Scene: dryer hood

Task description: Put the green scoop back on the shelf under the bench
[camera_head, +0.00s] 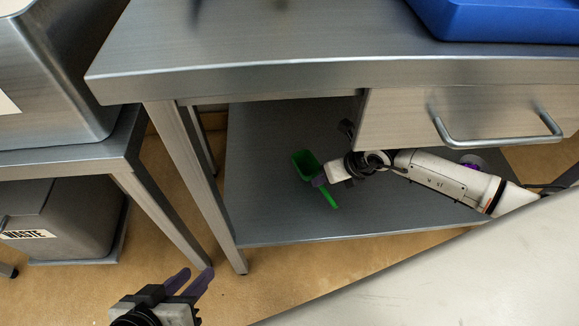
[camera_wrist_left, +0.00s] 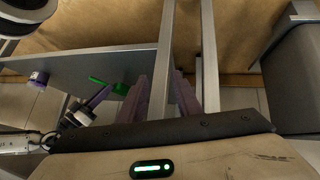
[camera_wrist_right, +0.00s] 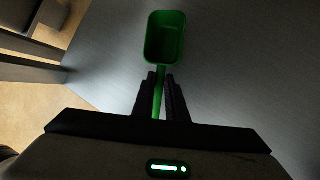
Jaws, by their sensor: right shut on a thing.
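The green scoop (camera_head: 305,164) is at the lower shelf (camera_head: 262,215) under the metal bench (camera_head: 250,62). In the right wrist view the scoop (camera_wrist_right: 166,38) has its open bowl facing up and its handle between my fingers. My right gripper (camera_head: 322,181) reaches in under the drawer and is shut on the scoop's handle. I cannot tell whether the scoop touches the shelf or is just above it. My left gripper (camera_head: 192,281) is in front of the bench legs, over the floor, with its fingers apart and empty. The scoop also shows in the left wrist view (camera_wrist_left: 121,89).
A drawer (camera_head: 470,112) with a metal handle hangs over the right part of the shelf. A purple-and-white round item (camera_head: 472,161) stands behind my right arm. A blue tray (camera_head: 505,20) is on the bench top. A bin marked WASTE (camera_head: 60,220) is at left. The shelf's left part is clear.

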